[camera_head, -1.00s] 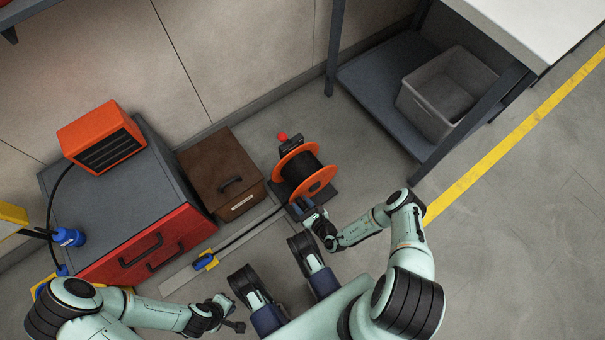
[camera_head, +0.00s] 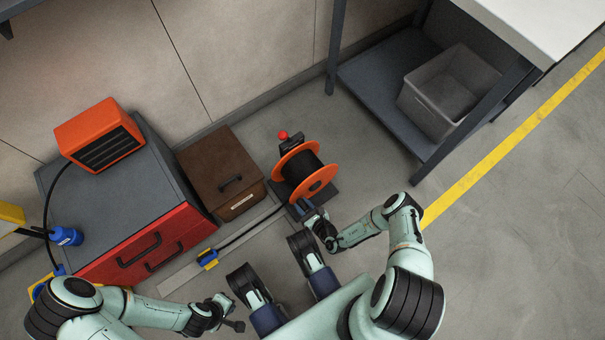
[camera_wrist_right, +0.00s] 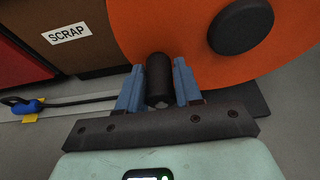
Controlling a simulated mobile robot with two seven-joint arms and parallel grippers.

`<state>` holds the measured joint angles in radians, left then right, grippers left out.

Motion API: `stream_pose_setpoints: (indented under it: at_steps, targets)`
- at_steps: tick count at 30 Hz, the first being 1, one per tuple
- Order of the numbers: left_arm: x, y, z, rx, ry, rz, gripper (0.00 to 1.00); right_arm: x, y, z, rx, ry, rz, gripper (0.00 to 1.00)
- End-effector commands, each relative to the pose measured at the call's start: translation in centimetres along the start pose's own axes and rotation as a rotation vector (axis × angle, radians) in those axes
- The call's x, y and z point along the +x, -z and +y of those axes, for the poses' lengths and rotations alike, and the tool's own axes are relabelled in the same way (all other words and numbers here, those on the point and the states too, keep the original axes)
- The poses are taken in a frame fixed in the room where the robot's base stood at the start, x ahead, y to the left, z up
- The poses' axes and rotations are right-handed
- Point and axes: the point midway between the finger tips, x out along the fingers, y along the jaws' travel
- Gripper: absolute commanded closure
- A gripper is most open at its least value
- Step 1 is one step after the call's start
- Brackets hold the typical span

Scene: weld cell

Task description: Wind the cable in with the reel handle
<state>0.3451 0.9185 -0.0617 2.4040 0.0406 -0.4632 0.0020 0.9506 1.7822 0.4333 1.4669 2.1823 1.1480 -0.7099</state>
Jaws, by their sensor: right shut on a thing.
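The cable reel (camera_head: 301,172) has orange side discs with dark cable wound between them and stands on a dark base on the floor. In the right wrist view its orange disc (camera_wrist_right: 185,45) fills the top right. My right gripper (camera_head: 304,208) is at the reel's near side. It is shut on the black reel handle (camera_wrist_right: 159,78), with a blue finger on each side. The loose cable (camera_head: 236,240) runs along the floor to a blue and yellow plug (camera_head: 208,259). My left gripper (camera_head: 235,325) is low in the head view, away from the reel; its fingers are too small to judge.
A brown scrap box (camera_head: 222,172) stands just left of the reel. A red-fronted cabinet (camera_head: 150,245) with an orange heater-like unit (camera_head: 100,140) on top is further left. A bench (camera_head: 375,85) with a grey bin (camera_head: 447,92) is at the right. Floor at the right is clear.

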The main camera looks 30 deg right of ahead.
Motion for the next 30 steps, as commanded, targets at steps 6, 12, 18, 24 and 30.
stream_pose_setpoints:
  at_steps: [6,12,18,24,30]
  targets:
    - [0.0,0.0,0.0,0.000,0.000,0.000,1.00,0.2,0.5,-0.3,-0.002,0.004,-0.001,0.83]
    - [0.0,0.0,0.0,0.000,0.000,0.000,1.00,0.2,0.5,-0.3,-0.003,0.004,-0.001,0.83]
    - [0.1,0.0,0.0,0.000,0.000,0.000,1.00,0.7,1.8,-1.1,-0.004,0.005,0.000,0.83]
    - [0.1,0.0,0.0,0.000,0.000,0.000,1.00,1.2,3.1,-2.0,-0.004,0.007,-0.002,0.83]
    - [0.1,0.0,0.0,0.000,0.000,0.000,1.00,1.3,3.3,-2.2,-0.004,0.006,-0.003,0.83]
